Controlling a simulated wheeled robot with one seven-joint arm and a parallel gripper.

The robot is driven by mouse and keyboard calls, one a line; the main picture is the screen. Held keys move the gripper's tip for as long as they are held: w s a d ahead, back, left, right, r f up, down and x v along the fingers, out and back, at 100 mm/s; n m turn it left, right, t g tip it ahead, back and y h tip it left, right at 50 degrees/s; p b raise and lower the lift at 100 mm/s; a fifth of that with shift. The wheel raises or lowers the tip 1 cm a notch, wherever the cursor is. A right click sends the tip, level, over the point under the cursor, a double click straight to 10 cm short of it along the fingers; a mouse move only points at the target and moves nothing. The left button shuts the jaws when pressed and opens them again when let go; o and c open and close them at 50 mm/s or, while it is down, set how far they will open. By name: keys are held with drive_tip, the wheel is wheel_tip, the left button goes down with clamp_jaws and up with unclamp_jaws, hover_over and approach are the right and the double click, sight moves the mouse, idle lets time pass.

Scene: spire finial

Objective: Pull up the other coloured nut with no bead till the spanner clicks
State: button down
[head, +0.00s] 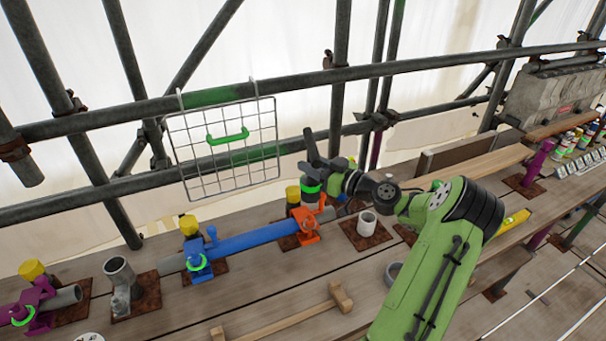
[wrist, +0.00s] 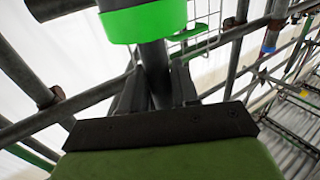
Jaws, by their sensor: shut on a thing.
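My gripper (head: 336,180) is shut on a dark grey spanner (head: 313,152) with a bright green band. In the wrist view, the spanner's dark shaft (wrist: 155,72) runs between the fingers (wrist: 152,88), and its green band is at the top. An orange coupler (head: 305,231) sits on the right end of the blue tube, just below the spanner. I see no green ring on it, but its upper part is close to the spanner and partly hidden. I cannot tell whether they touch. The blue coupler (head: 196,256) and the purple coupler (head: 35,300) each show a green ring.
A wire grid panel (head: 225,150) with a green handle hangs on the scaffold rail behind. Yellow-topped pieces (head: 189,225) stand behind the couplers. A grey pipe stub (head: 367,222) is right of the orange coupler. A wooden mallet (head: 340,296) lies on the front planks.

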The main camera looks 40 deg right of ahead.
sight(311, 179)
drive_tip(key=shift+f+b, duration=2.05)
drive_tip(key=shift+f, duration=3.7)
drive_tip(key=shift+a+m+h+b, duration=0.1)
drive_tip(key=shift+m+h+b, duration=1)
drive_tip(key=shift+h, duration=0.6)
drive_tip(key=shift+m+h+b, duration=1.1)
drive_tip(key=shift+h+b, duration=0.35)
drive_tip(key=shift+h, duration=0.35)
drive_tip(key=shift+a+m+g+h+b, duration=0.1)
drive_tip(key=shift+m+g+h+b, duration=0.3)
drive_tip(key=shift+m+h+b, duration=0.95)
wheel_tip(311, 179, up, 2)
drive_tip(key=h+p, duration=0.1)
drive_tip(key=p, duration=0.1)
drive_tip(key=shift+r+p, duration=0.25)
drive_tip(key=shift+p, duration=0.15)
drive_tip(key=shift+r+p, duration=1.85)
drive_tip(key=shift+r, duration=0.75)
